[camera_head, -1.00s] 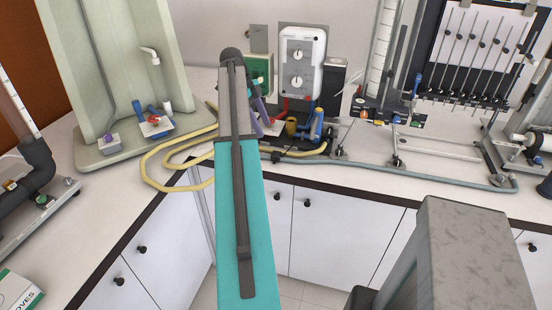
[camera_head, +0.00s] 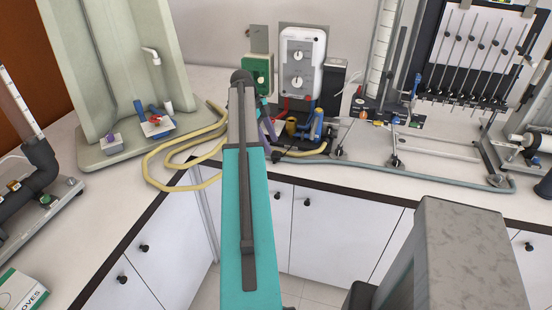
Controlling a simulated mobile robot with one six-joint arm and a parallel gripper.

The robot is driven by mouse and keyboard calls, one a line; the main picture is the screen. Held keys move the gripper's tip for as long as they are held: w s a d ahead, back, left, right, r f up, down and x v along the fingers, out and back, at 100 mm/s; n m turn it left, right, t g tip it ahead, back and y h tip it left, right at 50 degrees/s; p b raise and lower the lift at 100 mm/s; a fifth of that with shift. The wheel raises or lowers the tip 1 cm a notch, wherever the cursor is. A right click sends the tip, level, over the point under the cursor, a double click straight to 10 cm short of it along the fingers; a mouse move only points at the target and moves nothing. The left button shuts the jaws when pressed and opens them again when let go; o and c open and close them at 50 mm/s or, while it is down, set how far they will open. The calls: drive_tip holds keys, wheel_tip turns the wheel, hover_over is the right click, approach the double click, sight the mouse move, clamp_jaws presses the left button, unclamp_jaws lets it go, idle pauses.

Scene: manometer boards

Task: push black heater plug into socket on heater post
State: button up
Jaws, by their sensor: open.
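A green box with a round white-and-dark fitting (camera_head: 258,68) stands on the back bench, with a grey upright plate (camera_head: 258,40) above it. It looks like the socket on the heater post, but I cannot be sure at this size. I cannot make out the black heater plug. A small dark piece (camera_head: 276,156) lies near the bench's front edge, too small to identify. My teal and grey arm reaches toward this area. My gripper cannot be made out; the arm hides the space behind it.
A white box with two dials (camera_head: 302,65) stands right of the green box, with red, blue and yellow fittings below. A yellow hose (camera_head: 152,172) loops on the bench to the left. A manometer board (camera_head: 478,50) stands at the right.

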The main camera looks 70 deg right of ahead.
sight(276, 153)
drive_tip(key=shift+s+f, duration=0.1)
drive_tip(key=shift+p+x, duration=0.95)
drive_tip(key=shift+x, duration=0.25)
drive_tip(key=shift+p+x, duration=0.4)
drive_tip(key=shift+x, duration=0.9)
drive_tip(key=shift+d, duration=0.1)
drive_tip(key=c, duration=1.1)
